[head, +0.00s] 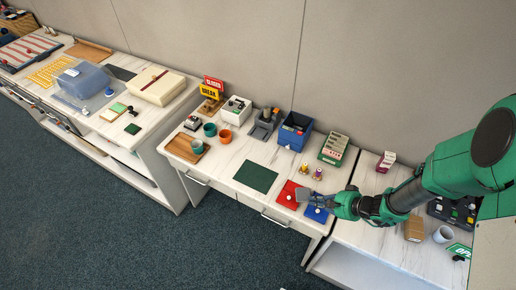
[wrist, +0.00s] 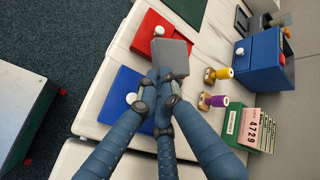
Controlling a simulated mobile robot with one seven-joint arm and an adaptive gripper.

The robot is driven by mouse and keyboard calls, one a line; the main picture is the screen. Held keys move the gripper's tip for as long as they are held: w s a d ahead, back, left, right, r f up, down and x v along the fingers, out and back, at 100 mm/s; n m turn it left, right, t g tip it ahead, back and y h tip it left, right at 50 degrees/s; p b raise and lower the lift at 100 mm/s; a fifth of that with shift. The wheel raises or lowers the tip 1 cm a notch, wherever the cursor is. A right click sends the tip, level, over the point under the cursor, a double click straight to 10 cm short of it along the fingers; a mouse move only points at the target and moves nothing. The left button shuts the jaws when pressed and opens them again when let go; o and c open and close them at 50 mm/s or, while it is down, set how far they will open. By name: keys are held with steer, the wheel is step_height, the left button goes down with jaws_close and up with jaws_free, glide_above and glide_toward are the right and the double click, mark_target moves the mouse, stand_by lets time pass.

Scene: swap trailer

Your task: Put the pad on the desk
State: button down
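My gripper (head: 322,200) reaches in from the right, over the right front part of the desk (head: 225,160), which has a pale marbled top. It is shut on a grey block-like pad (head: 303,194). In the wrist view, the fingers (wrist: 162,82) close around the near end of the pad (wrist: 172,54). The pad appears over the edge of a red flat piece (wrist: 140,45) with a white knob. A blue flat piece (wrist: 113,98) lies left of the fingers. Whether the pad touches anything below is not clear.
A dark green mat (head: 256,176) lies left of the red piece. Orange and teal cups (head: 226,136) stand left. Bare desk shows around the green mat.

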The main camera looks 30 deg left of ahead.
steer(key=shift+n+g, duration=0.8)
steer(key=shift+n, duration=0.1)
steer(key=a, duration=0.4)
steer(key=s+a, duration=0.1)
steer(key=a, duration=0.4)
steer(key=s+a, duration=0.1)
steer(key=a, duration=0.4)
steer(key=shift+s+a+r, duration=0.15)
steer(key=shift+r, duration=0.25)
steer(key=s+a+n+g, duration=0.1)
steer(key=s+a, duration=0.5)
steer(key=a, duration=0.7)
steer(key=shift+a+r+p, duration=0.3)
steer(key=shift+r+p, duration=0.1)
steer(key=shift+r, duration=0.05)
glide_toward(224, 165)
steer(key=a, duration=0.3)
steer(key=shift+a+r, duration=0.15)
steer(key=shift+r, duration=0.2)
steer(key=shift+f, duration=0.1)
steer(key=shift+f, duration=1.7)
steer(key=c, duration=1.9)
jaws_free()
